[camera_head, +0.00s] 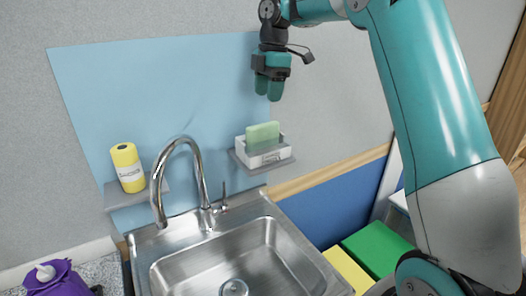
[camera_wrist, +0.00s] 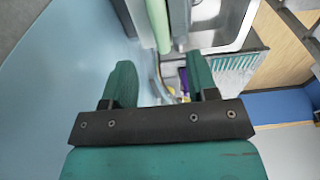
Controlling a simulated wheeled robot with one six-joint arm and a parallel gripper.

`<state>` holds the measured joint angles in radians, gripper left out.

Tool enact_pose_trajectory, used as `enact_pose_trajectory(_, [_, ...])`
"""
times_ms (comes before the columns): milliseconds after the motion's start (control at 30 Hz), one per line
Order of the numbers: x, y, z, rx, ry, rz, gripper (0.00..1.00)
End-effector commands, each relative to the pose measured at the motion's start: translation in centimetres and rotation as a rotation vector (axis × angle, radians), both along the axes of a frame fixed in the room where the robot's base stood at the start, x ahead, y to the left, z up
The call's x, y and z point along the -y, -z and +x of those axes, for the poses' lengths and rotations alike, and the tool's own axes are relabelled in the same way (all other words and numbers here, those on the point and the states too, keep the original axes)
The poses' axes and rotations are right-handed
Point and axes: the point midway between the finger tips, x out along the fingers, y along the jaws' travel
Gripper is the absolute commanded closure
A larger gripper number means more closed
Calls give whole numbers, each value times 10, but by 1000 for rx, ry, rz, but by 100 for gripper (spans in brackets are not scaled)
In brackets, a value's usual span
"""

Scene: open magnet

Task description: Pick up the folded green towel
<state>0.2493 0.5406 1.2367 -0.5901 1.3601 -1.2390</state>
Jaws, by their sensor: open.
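A light green folded piece, which looks like the towel (camera_head: 263,134), stands upright in a white box (camera_head: 268,155) on a small grey wall shelf (camera_head: 241,162). Its lower part is hidden by the box. In the wrist view the green towel (camera_wrist: 158,22) shows at the top centre, beyond the fingertips. My gripper (camera_head: 269,92) points down in front of the blue panel, above the towel and apart from it. In the wrist view my gripper (camera_wrist: 160,75) has its two teal fingers spread, with nothing held between them.
A steel sink (camera_head: 190,275) with a tall curved faucet (camera_head: 198,165) lies below and left of the shelf. A yellow roll (camera_head: 128,168) stands on another shelf at left. Green (camera_head: 376,243) and yellow (camera_head: 347,270) panels lie at lower right.

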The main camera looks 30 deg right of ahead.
Motion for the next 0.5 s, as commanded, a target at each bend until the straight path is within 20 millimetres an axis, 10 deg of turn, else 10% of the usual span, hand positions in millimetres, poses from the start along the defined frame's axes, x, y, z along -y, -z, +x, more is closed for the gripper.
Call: enact_pose_trajectory(500, [-10, 64, -1, -4, 0, 0, 47])
